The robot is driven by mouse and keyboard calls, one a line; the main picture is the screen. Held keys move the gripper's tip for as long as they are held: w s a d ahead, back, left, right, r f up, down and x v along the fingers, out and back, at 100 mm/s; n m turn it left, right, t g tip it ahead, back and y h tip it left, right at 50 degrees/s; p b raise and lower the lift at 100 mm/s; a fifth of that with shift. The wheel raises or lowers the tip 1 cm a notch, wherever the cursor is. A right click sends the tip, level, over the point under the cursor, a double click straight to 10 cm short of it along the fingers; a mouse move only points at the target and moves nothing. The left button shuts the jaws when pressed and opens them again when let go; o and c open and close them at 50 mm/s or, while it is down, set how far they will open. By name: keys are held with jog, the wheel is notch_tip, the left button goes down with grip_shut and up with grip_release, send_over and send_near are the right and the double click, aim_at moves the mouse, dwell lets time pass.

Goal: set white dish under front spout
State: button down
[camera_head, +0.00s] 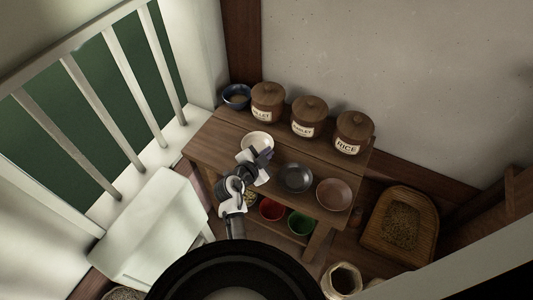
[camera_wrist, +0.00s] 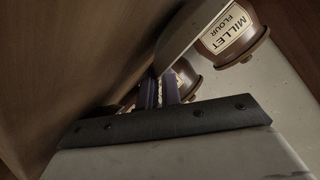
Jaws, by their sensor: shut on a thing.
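The white dish (camera_head: 257,141) is at the wooden bench's left part, in front of the millet jar. My gripper (camera_head: 262,156) is at the dish's near edge and shut on it. In the wrist view the gripper's dark fingers (camera_wrist: 160,93) meet a pale slanting edge, which looks like the dish (camera_wrist: 187,38) seen side-on. Whether the dish touches the bench top is hard to tell. I cannot make out a front spout in either view.
The bench (camera_head: 215,147) also bears a dark dish (camera_head: 296,178), a brown dish (camera_head: 333,194), a blue bowl (camera_head: 236,96) and three lidded jars, including rice (camera_head: 353,133). Red (camera_head: 271,209) and green (camera_head: 300,223) bowls sit below. A grain-filled basket (camera_head: 377,245) stands right.

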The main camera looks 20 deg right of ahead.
jog(key=shift+f, duration=0.25)
jog(key=shift+f, duration=0.15)
jog(key=c, duration=1.6)
grip_release()
jog(key=shift+r, duration=0.2)
